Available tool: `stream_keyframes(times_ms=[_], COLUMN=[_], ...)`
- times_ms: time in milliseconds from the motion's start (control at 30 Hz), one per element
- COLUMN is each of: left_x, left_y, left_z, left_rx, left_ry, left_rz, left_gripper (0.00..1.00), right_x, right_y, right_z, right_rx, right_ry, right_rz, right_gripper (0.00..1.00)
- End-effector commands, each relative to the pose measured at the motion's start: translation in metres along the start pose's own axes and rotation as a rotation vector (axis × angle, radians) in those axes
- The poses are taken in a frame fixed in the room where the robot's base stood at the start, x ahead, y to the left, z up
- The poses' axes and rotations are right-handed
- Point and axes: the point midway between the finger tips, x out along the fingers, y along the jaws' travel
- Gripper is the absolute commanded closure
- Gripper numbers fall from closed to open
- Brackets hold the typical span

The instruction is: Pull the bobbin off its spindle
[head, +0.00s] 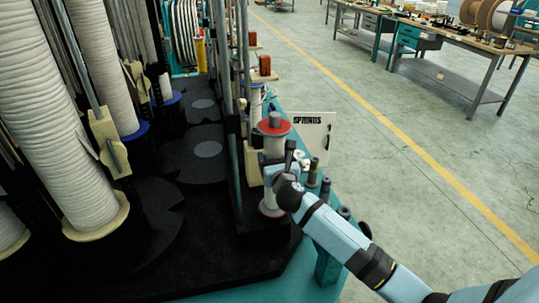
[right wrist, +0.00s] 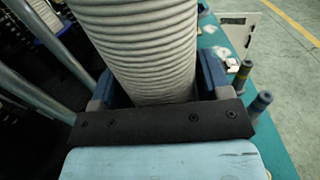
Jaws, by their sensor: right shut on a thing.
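The bobbin (head: 273,146) stands upright at the front right corner of the black machine deck. It has a red top flange, and its lower flange shows beneath my gripper. The dark grey tip of the spindle (head: 274,118) shows above the top flange. My right gripper (head: 272,174) is shut around the middle of the bobbin. In the right wrist view the bobbin (right wrist: 140,45) is wound with pale grey cord, and the blue-grey fingers of the gripper (right wrist: 155,85) sit on either side of it. Its lower end is hidden there. My left gripper is not in view.
Large white-wound bobbins (head: 92,130) and metal rods crowd the left. Small dark-topped pegs (head: 313,172) stand on the teal ledge beside my right arm. A white "SPRINGS" panel (head: 314,135) stands behind. The floor (head: 430,190) to the right is clear.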

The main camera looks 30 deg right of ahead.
Motion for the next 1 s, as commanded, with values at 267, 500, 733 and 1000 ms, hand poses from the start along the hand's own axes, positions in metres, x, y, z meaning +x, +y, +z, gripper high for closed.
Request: stream_keyframes(times_ms=[267, 500, 733, 1000], left_x=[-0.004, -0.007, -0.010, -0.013], left_y=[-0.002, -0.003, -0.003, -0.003], left_z=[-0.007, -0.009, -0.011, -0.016], left_rx=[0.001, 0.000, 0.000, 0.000], left_ry=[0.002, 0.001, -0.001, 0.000], left_rz=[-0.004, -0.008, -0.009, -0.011], left_gripper=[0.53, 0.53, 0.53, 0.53], right_x=[-0.011, -0.020, -0.029, -0.039], right_y=[-0.012, -0.021, -0.030, -0.041], right_z=[0.002, 0.002, 0.002, 0.002], right_rx=[0.001, 0.001, 0.000, 0.000], right_ry=[-0.002, -0.001, -0.002, -0.002], right_rz=[0.000, 0.000, 0.001, 0.000], right_gripper=[0.62, 0.62, 0.62, 0.62])
